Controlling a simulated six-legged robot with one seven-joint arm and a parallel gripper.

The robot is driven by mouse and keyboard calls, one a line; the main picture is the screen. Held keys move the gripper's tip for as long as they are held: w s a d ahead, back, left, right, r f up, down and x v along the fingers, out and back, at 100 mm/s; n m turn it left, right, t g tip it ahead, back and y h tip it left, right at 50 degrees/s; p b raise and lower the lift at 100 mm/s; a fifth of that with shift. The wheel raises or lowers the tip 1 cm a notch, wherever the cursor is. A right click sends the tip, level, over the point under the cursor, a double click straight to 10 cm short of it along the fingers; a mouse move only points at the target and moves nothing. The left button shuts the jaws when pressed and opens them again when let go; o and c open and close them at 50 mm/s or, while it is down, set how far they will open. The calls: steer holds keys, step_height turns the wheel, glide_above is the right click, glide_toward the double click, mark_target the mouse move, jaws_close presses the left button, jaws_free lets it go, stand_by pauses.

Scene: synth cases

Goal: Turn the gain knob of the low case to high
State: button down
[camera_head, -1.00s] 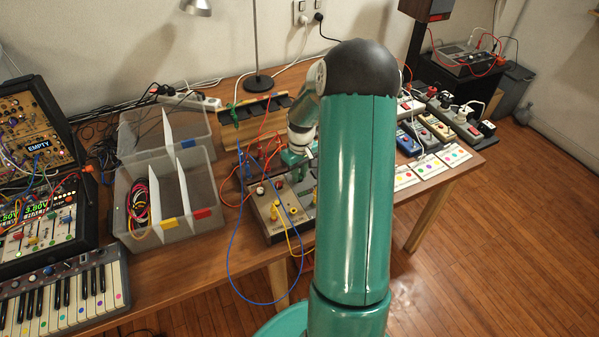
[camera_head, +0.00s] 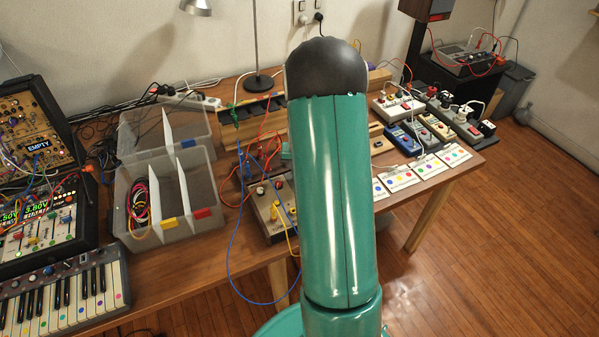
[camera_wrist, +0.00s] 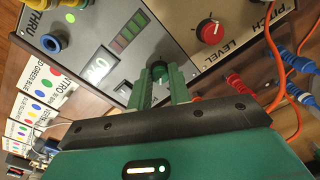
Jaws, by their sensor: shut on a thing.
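The knob's pointer and any label are hidden by the fingers. In the head view my arm hides this case and most of the gripper.
A beige case with a red "LEVEL" knob (camera_wrist: 210,31) stands right beside it. Red and blue plugs with orange cables crowd the right. In the head view, a clear divided bin (camera_head: 168,205) and keyboard stand left; cards and power strips lie right.

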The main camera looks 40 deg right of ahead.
steer(key=m, duration=0.4)
steer(key=shift+m, duration=0.3)
steer(key=m, duration=1.3)
steer(key=shift+m+h, duration=0.3)
steer(key=shift+m, duration=0.1)
steer(key=c, duration=1.3)
jaws_free()
